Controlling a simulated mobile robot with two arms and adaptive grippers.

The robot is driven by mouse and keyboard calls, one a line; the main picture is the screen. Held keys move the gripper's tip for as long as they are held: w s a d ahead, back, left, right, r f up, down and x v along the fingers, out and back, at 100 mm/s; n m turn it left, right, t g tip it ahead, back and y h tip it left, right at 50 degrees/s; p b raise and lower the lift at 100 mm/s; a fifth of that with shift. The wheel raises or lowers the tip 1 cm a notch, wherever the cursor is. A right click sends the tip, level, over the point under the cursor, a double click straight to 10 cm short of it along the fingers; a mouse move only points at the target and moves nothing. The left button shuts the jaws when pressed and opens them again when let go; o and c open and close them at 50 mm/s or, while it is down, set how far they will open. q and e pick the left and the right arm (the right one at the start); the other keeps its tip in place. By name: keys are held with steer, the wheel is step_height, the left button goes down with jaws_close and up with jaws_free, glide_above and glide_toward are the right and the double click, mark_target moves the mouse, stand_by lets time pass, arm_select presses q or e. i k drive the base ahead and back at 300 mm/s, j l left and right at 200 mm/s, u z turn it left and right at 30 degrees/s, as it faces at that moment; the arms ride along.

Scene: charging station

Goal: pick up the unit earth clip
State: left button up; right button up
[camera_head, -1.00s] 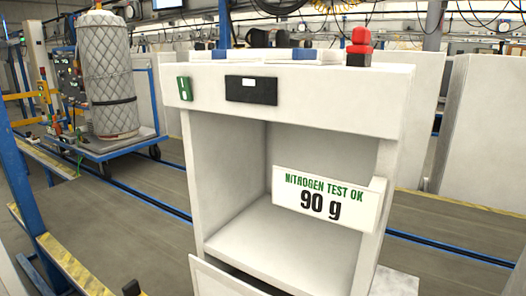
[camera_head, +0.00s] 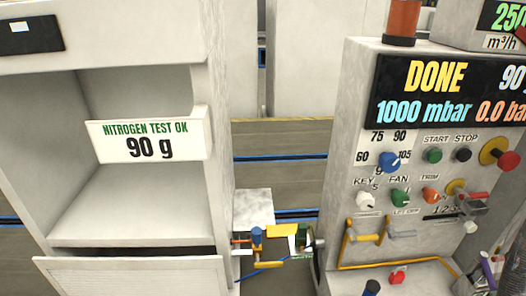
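No part that I can surely name as the unit earth clip stands out. A cluster of small coloured fittings (camera_head: 278,237), yellow, blue and green, sits low in the gap between the white cabinet (camera_head: 215,120) and the grey control console (camera_head: 345,130). A thin blue cable runs beneath it. The parts are too small to tell apart. Neither of my grippers shows in the head view.
The white cabinet has an open bay, a "NITROGEN TEST OK 90 g" sign (camera_head: 149,143) and a tilted front panel (camera_head: 130,275). The console carries a "DONE" display (camera_head: 440,92), knobs, and a yellow handle (camera_head: 365,232). Floor (camera_head: 285,137) shows behind the gap.

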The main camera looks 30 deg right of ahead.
mark_target(301, 236)
steer(key=z, duration=1.35)
steer(key=l+u, duration=0.1)
steer(key=l, duration=0.6)
steer(key=k, duration=0.05)
